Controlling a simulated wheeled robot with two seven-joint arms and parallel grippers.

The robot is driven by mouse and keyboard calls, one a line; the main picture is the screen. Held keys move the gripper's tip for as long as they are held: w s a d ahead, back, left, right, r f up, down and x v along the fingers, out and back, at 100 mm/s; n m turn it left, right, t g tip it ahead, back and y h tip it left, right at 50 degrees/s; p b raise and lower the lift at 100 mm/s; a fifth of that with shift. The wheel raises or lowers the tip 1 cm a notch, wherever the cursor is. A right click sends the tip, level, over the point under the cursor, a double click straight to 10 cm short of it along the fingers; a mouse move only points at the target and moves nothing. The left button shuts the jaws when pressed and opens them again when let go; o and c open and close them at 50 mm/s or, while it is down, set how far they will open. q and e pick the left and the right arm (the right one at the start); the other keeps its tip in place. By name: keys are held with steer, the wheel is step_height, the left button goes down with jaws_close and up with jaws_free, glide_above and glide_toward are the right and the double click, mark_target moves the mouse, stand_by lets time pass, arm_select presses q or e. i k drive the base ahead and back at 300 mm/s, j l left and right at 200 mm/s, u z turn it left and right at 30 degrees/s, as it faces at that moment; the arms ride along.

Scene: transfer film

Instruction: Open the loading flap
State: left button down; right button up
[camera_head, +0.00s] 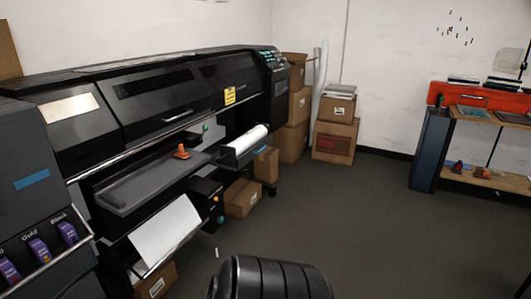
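A large black printer (150,100) stands along the left wall. Its front carries a dark panel (160,105) with a silver handle (177,115); this panel looks closed. Which panel is the loading flap I cannot tell for certain. Below it a grey shelf (135,189) juts out with an orange item (181,152) on it. A white roll (246,140) lies at the printer's right part, and a white sheet (165,233) hangs below the shelf. Neither of my grippers shows in the head view.
A dark cabinet with purple cartridges (39,250) stands at the near left. Cardboard boxes (335,140) are stacked in the back corner, and more lie under the printer. A workbench (490,115) with a red edge stands at the right. The grey floor (380,230) between is clear.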

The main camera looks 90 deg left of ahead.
mark_target(247, 157)
steer(key=u, duration=2.9)
steer(key=i+l, duration=0.25)
steer(key=i, duration=0.25)
steer(key=i+l, duration=0.3)
steer(key=i, duration=0.2)
steer(key=i+l+z, duration=0.1)
steer(key=i+l, duration=0.15)
steer(key=i, duration=0.25)
steer(key=i+l, duration=0.25)
steer(key=i, duration=0.25)
steer(key=i+l, duration=0.25)
steer(key=i, duration=0.25)
